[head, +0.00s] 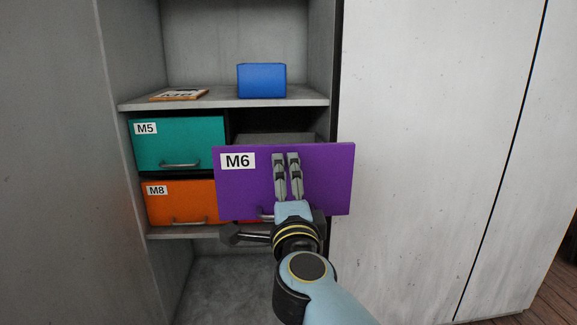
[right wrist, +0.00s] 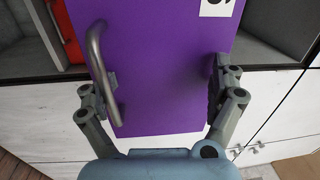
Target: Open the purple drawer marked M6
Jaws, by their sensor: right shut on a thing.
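The purple drawer (head: 330,180) marked M6 stands out from the cabinet, its front nearer than the teal and orange fronts beside it. Its white label (head: 237,161) is at the upper left. My right gripper (head: 286,165) is in front of it and shut on it. In the right wrist view, the purple front (right wrist: 160,60) lies between my right gripper's fingers (right wrist: 165,90), one finger at the metal handle (right wrist: 98,65) and the other by the opposite edge. My gripper hides most of the handle in the head view. My left gripper is not in view.
A teal M5 drawer (head: 190,135) and an orange M8 drawer (head: 195,205) are shut on the left. A red front (head: 250,222) shows partly below the purple one. A blue box (head: 262,80) and a flat sign (head: 178,95) lie on the shelf above. A pale panel stands at right.

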